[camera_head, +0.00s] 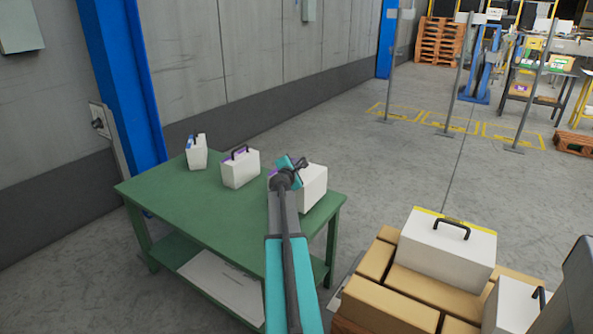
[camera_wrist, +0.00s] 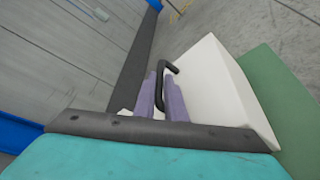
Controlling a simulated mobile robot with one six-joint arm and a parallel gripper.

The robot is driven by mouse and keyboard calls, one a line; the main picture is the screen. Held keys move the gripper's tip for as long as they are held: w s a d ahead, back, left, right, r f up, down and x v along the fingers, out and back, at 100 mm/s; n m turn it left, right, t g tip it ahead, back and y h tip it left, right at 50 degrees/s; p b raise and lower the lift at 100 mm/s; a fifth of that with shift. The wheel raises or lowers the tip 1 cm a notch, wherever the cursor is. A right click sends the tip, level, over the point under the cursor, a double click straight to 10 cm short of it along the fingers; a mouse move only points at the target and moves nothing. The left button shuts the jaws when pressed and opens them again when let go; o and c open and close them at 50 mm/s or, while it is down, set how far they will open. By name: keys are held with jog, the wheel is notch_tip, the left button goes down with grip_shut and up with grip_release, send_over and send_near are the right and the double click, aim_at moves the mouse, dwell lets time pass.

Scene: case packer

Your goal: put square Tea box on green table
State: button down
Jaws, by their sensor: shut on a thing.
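My gripper (camera_head: 296,164) is shut on the black handle of a white box (camera_head: 314,187) at the right end of the green table (camera_head: 200,216). In the wrist view, my gripper's purple fingers (camera_wrist: 162,95) close around the handle, and the white box (camera_wrist: 212,85) hangs or stands beside them, with green table surface (camera_wrist: 275,98) behind it. My arm hides part of the box. I cannot tell whether its base touches the tabletop. No label is readable, so I cannot confirm that it is the Tea box.
A white box (camera_head: 241,169) and a slim white box (camera_head: 196,153) stand on the table's far left half. Brown cartons (camera_head: 388,305) at lower right bear a yellow-edged white box (camera_head: 447,250) and another white box (camera_head: 509,308). A blue column (camera_head: 122,80) and wall stand behind the table.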

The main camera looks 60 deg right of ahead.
jog(key=shift+f, duration=0.8)
jog(key=c, duration=1.8)
grip_release()
jog(key=shift+f, duration=0.1)
jog(key=shift+a, duration=0.1)
jog(key=v, duration=1.2)
